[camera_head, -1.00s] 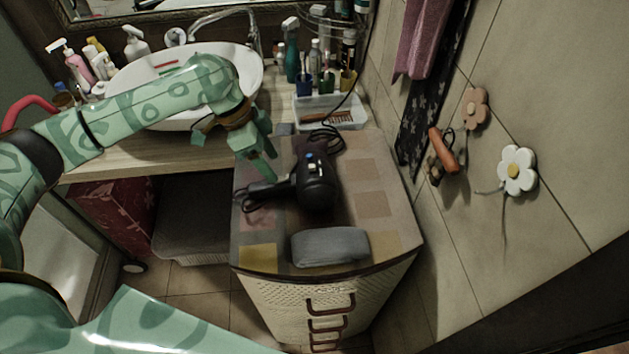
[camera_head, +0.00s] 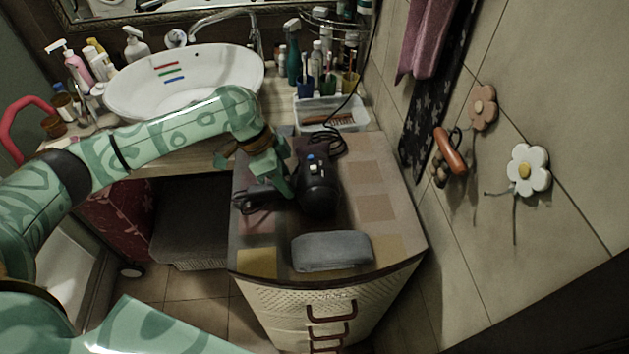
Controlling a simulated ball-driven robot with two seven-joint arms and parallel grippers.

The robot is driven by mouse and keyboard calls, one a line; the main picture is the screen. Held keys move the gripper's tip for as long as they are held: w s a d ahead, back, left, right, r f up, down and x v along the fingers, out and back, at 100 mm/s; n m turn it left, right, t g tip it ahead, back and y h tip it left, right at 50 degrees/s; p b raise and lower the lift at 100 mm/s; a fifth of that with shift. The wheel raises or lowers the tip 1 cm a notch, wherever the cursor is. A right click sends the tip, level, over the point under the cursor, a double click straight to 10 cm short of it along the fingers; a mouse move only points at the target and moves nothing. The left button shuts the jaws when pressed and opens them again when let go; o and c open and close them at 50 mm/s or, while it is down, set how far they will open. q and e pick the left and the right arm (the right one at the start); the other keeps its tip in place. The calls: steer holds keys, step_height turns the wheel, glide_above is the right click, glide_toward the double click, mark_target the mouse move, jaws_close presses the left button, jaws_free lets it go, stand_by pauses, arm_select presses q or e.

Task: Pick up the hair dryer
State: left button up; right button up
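The black hair dryer (camera_head: 318,190) lies on the checked top of the drawer cabinet (camera_head: 372,207), with its cord running back toward the wall. Its handle side and coiled cord (camera_head: 254,200) point left. My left gripper (camera_head: 277,188) is low over the dryer's left side, where the handle meets the body. Its fingers point down and partly cover the handle. I cannot tell whether they touch it or how far apart they are. My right gripper is not in view.
A grey folded cloth (camera_head: 332,251) lies at the cabinet's front. A clear tray (camera_head: 331,116) with a brush stands behind the dryer. The white basin (camera_head: 184,85) is at the back left, and the tiled wall (camera_head: 480,230) bounds the right.

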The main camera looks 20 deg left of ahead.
mark_target(293, 182)
arm_select(q)
steer(key=shift+r, duration=0.15)
jaws_close()
steer(key=shift+w+r, duration=0.1)
steer(key=shift+r, duration=0.15)
step_height(293, 182, up, 3)
steer(key=shift+f+p, duration=0.2)
steer(key=shift+p, duration=0.5)
steer(key=s+r+p, duration=0.2)
steer(key=s+r, duration=0.3)
steer(key=s, duration=0.2)
steer(key=s+d+r+p, duration=0.1)
steer(key=s+r+p, duration=0.1)
steer(key=s+r, duration=0.2)
steer(key=s, duration=0.3)
steer(key=shift+d+r, duration=0.15)
steer(key=shift+r, duration=0.2)
